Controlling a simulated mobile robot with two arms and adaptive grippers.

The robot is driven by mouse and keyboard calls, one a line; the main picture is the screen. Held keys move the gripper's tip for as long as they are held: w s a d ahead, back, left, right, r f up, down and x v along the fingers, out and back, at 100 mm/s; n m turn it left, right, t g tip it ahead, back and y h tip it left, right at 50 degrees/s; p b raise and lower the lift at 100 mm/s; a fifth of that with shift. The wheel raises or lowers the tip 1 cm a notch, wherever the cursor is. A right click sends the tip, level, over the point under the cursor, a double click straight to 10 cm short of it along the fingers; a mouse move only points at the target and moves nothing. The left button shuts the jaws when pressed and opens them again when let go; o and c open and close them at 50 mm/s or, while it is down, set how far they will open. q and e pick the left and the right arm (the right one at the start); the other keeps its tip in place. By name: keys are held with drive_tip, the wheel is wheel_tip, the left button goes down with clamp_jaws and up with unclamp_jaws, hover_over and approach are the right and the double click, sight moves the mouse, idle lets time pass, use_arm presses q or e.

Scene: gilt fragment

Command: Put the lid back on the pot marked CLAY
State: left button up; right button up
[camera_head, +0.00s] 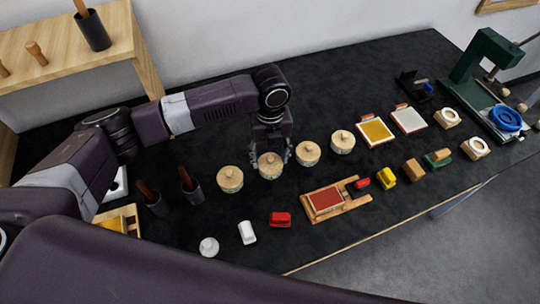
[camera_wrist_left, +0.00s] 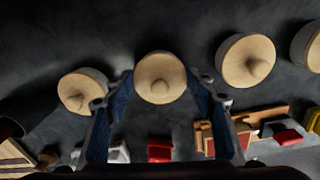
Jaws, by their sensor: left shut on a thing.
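My left gripper (camera_head: 271,157) reaches down over the second from the left in a row of several pots. It is shut on a round wooden lid with a knob (camera_head: 270,167); in the wrist view the lid (camera_wrist_left: 160,78) lies between the fingertips. Whether this lid rests on the pot below or is just above it, I cannot tell. The other pots, the leftmost (camera_head: 230,180), the third (camera_head: 307,153) and the rightmost (camera_head: 342,142), all show wooden knobbed tops. No marking is readable, so I cannot tell which is CLAY. My right gripper is not in view.
In front of the row lie a red block (camera_head: 280,219), a white block (camera_head: 247,233) and a wooden tray with a red pad (camera_head: 325,199). Two dark cups (camera_head: 192,191) with handles stand left. A green press (camera_head: 482,62) stands far right. Dark table is clear behind the pots.

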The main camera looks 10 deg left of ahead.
use_arm(q)
drive_tip(key=shift+p, duration=0.4)
idle(0.6)
drive_tip(key=o, duration=1)
drive_tip(key=shift+o, duration=0.2)
drive_tip(key=o, duration=0.5)
drive_tip(key=shift+r, duration=0.1)
drive_tip(key=shift+r+p, duration=3.45)
drive_tip(key=shift+p, duration=0.2)
